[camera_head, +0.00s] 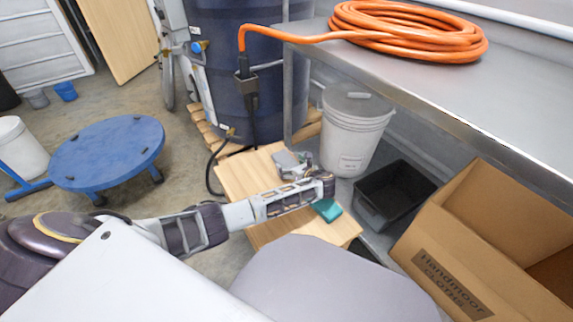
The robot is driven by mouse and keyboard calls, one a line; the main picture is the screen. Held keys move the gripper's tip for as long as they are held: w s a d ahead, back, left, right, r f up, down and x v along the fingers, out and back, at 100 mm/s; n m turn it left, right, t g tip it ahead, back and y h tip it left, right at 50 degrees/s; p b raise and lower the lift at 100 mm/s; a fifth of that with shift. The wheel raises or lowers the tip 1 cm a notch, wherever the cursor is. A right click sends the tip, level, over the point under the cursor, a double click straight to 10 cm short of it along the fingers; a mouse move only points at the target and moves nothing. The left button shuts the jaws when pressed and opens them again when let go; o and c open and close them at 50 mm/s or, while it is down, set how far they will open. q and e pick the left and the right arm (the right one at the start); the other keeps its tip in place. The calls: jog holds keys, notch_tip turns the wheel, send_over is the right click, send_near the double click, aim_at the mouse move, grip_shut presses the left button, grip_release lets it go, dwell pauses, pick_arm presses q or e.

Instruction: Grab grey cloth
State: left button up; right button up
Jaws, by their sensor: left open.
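My left arm comes in from the left and reaches over a light wooden surface (238,178). My left gripper (326,187) is at its far end, open, above the right part of that surface. Its fingers are small and partly hidden here. A small grey item (289,162) shows just behind the arm's end, near the surface's back edge. I cannot tell for sure whether it is the grey cloth or whether it touches the gripper. A teal item (327,209) lies just in front of the gripper. My right gripper is not in view.
A white lidded bucket (352,138) and a black bin (392,194) stand behind and right. A metal bench (500,95) with an orange hose (410,30) overhangs them. A cardboard box (480,225) is at right. A blue round dolly (108,150) is at left.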

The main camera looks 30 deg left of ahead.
aim_at(291, 165)
pick_arm(q)
jog(key=c, duration=1.1)
jog(key=shift+r, duration=0.2)
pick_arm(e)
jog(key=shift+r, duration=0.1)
